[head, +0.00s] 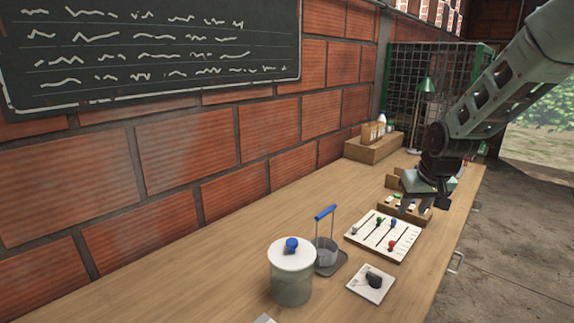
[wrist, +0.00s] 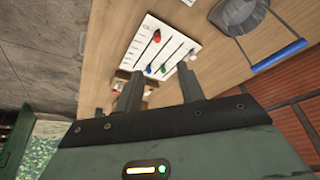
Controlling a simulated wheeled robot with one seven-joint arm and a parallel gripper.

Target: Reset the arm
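My gripper (head: 413,205) is raised over the far part of the wooden bench, above a wooden tray with small items. In the wrist view my gripper (wrist: 160,85) shows two dark fingers standing apart with nothing between them. My arm reaches in from the upper right in the head view. A white slider panel (head: 384,236) with red, green, blue and white knobs lies on the bench just nearer than the gripper. The panel also shows beyond the fingers in the wrist view (wrist: 172,40).
A glass jar with a white lid (head: 292,272), a blue-handled container (head: 326,250) and a white plate with a dark object (head: 371,284) stand nearer on the bench. A bottle box (head: 374,149), green lamp (head: 425,90) and wire cage (head: 405,75) are behind. A brick wall lines the left.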

